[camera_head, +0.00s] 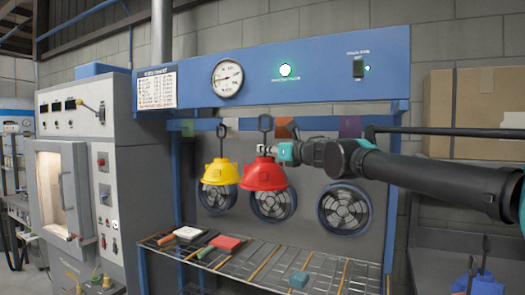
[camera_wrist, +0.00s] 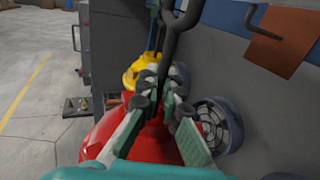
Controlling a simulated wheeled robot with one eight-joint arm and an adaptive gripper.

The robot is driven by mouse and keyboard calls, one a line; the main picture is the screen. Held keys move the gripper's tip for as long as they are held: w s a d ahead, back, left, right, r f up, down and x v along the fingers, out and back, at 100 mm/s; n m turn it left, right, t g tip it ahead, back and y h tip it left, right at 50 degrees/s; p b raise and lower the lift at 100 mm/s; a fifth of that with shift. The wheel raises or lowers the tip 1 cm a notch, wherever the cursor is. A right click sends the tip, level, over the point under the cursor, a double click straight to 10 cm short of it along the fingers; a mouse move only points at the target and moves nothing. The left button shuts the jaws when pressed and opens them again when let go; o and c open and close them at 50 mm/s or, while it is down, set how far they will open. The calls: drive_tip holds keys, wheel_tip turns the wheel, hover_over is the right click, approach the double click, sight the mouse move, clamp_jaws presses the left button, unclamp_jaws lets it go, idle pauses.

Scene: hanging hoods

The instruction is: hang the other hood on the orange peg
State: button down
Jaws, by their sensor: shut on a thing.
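The red hood (camera_head: 264,176) hangs upright from my gripper (camera_head: 268,150), which is shut on its dark stem just above the dome. In the wrist view the fingers of my gripper (camera_wrist: 165,88) close around the stem, with the red dome (camera_wrist: 110,130) below. The red hood's hook loop (camera_head: 265,123) is just left of the orange square (camera_head: 284,127) on the rail; the square also shows right of the stem in the wrist view (camera_wrist: 284,36).
Green (camera_head: 187,128) and purple (camera_head: 350,126) squares mark other places on the blue rail. Round fans (camera_head: 345,208) line the back panel. A wire shelf (camera_head: 255,262) below holds small items. A blue hood (camera_head: 484,284) is at the lower right. A grey machine (camera_head: 88,180) stands left.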

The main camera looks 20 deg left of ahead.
drive_tip(key=shift+w+d+f, duration=0.1)
drive_tip(key=shift+w+d, duration=0.05)
drive_tip(key=shift+w, duration=2.05)
drive_tip(key=shift+w+d+f, duration=0.1)
drive_tip(key=shift+w, duration=0.55)
drive_tip(key=shift+w+d, duration=0.1)
drive_tip(key=shift+w, duration=1.05)
drive_tip(key=shift+w+d, duration=0.1)
drive_tip(key=shift+w, duration=0.95)
drive_tip(key=shift+f, duration=1.15)
